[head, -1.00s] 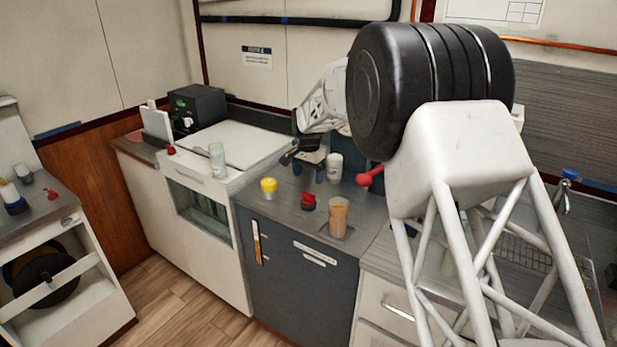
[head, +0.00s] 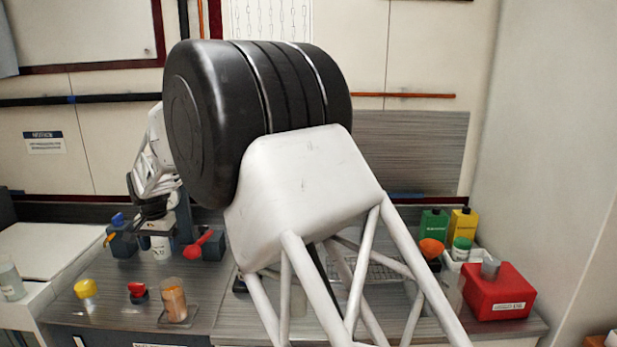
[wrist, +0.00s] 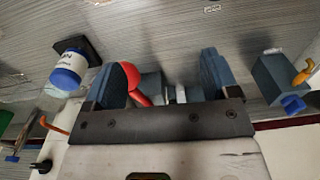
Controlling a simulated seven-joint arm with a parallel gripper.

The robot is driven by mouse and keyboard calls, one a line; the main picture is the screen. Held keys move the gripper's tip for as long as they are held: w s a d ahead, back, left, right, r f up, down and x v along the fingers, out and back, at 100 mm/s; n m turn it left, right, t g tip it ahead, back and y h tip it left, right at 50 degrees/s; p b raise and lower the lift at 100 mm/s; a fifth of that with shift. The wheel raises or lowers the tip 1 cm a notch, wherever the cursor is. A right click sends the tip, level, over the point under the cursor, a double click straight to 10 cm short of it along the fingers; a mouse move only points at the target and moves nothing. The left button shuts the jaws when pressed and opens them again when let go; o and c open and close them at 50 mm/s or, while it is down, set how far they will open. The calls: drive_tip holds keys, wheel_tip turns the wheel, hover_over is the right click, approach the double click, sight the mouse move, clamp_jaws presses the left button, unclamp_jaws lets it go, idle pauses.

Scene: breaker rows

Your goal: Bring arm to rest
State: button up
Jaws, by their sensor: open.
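My arm (head: 310,180) crosses the middle of the head view, raised and bent over the counter. Its wrist end (head: 155,165) hangs down at the back left of the counter. My gripper (wrist: 162,78) shows in the wrist view with its two blue fingers wide apart. Nothing is clamped between them. A red rounded thing (wrist: 131,78) shows beside the left finger, and a grey-blue block shows behind the gap. I cannot tell how far off they are. In the head view the fingertips are hard to make out against the dark blue fixtures.
A white cup (head: 160,247) and a red spoon-like thing (head: 200,243) are close to the wrist end. A yellow-topped jar (head: 86,289), a red-topped item (head: 137,291) and an amber jar (head: 173,300) stand in front. A red box (head: 497,291) and bottles (head: 463,224) are at right.

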drive_tip(key=s+d+r, duration=0.4)
drive_tip(key=d+r, duration=0.1)
drive_tip(key=d, duration=0.8)
drive_tip(key=s+d+r+t, duration=0.1)
drive_tip(key=s+d+r, duration=0.3)
drive_tip(key=d, duration=0.8)
drive_tip(key=s+d+r, duration=0.4)
drive_tip(key=d+r, duration=0.1)
drive_tip(key=d, duration=0.8)
drive_tip(key=s+d, duration=1.4)
drive_tip(key=s, duration=0.1)
drive_tip(key=s+d+f, duration=0.3)
drive_tip(key=s+d, duration=0.1)
drive_tip(key=s, duration=0.3)
drive_tip(key=s+d+f+t, duration=0.1)
drive_tip(key=s+d+f, duration=0.2)
drive_tip(key=s, duration=0.5)
drive_tip(key=shift+s+d, duration=0.25)
drive_tip(key=shift+d, duration=0.55)
